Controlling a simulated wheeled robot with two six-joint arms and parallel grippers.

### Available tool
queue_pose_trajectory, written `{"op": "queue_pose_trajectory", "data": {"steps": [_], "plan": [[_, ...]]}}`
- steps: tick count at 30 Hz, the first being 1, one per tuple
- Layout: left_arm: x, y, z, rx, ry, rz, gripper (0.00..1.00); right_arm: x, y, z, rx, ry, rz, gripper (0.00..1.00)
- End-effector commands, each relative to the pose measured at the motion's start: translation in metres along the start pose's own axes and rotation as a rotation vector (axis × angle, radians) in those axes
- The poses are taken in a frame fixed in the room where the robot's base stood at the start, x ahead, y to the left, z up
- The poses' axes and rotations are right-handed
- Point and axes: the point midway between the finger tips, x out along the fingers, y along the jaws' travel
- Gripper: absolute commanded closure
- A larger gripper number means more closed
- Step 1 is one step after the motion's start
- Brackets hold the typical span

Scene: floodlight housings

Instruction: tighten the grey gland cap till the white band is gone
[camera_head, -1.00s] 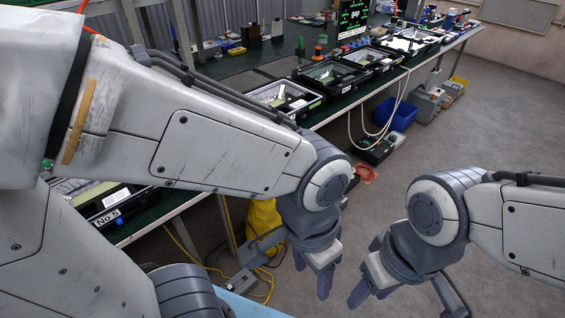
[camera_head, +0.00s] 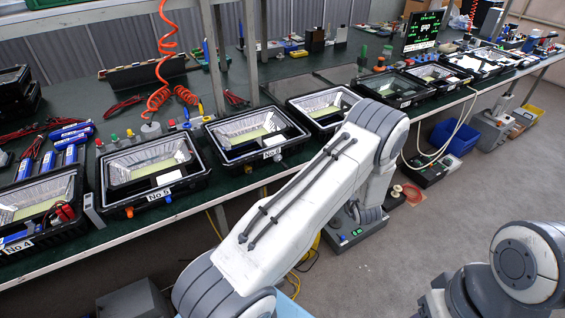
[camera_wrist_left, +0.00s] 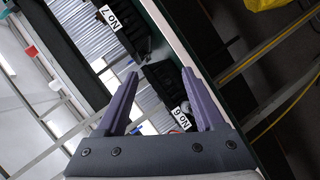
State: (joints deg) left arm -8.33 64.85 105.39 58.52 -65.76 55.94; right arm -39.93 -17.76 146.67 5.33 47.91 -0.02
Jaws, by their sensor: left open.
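Black floodlight housings with glass fronts stand along the bench: No 4 (camera_head: 70,205), No 5 (camera_head: 198,183) and No 6 (camera_head: 225,156). My left gripper (camera_wrist_left: 160,76) is open and empty in the left wrist view. The No 6 housing (camera_wrist_left: 160,75) and the No 7 housing (camera_wrist_left: 120,35) lie beyond its fingertips. In the head view my left arm hides its gripper. My right gripper is out of frame.
The green bench (camera_head: 240,70) carries tools, coiled orange hose (camera_head: 158,95) and blue-white tubes (camera_head: 70,132). Pale cables hang at the bench front. Grey floor (camera_head: 420,240) is clear at right.

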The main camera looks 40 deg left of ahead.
Motion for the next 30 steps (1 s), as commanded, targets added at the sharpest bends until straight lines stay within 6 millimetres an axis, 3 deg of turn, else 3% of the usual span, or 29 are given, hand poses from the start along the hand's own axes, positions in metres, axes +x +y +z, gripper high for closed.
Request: {"op": "queue_pose_trajectory", "data": {"steps": [1,3,6,9,14,24,30], "plan": [[0.014,-0.023,-0.023,-0.032,0.106,0.017,0.3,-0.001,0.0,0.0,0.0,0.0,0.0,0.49],[0.023,-0.043,-0.051,-0.075,0.233,0.058,0.3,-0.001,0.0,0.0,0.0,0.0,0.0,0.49],[0.027,-0.063,-0.081,-0.108,0.362,0.11,0.3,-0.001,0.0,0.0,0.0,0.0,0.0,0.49],[0.027,-0.073,-0.097,-0.122,0.432,0.144,0.3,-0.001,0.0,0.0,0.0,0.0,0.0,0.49],[0.035,-0.075,-0.11,-0.129,0.464,0.16,0.3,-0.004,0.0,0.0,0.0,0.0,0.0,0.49],[0.089,-0.067,-0.138,-0.127,0.462,0.158,0.3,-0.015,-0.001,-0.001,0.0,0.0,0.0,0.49],[0.112,-0.064,-0.147,-0.126,0.458,0.159,0.3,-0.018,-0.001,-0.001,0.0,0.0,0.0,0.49]]}}
